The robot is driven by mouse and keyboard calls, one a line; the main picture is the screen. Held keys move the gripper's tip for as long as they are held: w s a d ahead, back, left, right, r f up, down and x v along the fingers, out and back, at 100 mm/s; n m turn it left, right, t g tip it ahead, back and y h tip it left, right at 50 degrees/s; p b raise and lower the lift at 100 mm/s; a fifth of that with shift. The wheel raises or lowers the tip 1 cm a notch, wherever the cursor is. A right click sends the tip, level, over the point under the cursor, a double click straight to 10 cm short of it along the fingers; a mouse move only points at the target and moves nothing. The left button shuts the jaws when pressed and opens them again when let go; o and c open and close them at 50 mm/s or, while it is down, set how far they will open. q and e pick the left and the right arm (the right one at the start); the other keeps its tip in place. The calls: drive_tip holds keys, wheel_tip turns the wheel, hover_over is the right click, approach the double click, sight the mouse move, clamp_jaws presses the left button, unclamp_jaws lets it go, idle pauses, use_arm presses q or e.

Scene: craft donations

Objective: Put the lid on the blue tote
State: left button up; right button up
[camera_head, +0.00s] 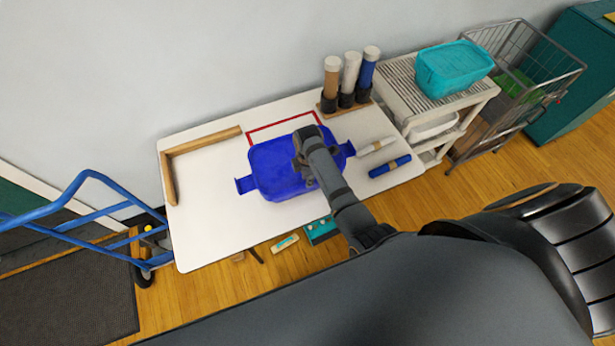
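A blue, rounded rectangular piece (272,165) with a tab at its left and right ends is over the middle of the white table. I see it from above and cannot tell clearly whether it is the lid, the tote, or the lid over the tote. My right gripper (302,167) points down over its right-centre part, and my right arm hides some of it. The fingertips are hidden, so I cannot tell whether they grip or touch it. My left gripper is not in view.
The white table (210,235) has a red outline (283,124) behind the blue piece and a wooden corner edge (169,178) at left. Capped tubes (351,75) stand at the back right. White and blue rolls (389,167) lie at right. A teal bin (452,68) sits on a cart.

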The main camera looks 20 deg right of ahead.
drive_tip(key=shift+o, duration=0.7)
drive_tip(key=shift+r, duration=0.2)
wheel_tip(320, 180, up, 12)
drive_tip(key=shift+s+f, duration=0.15)
drive_tip(key=shift+f, duration=0.05)
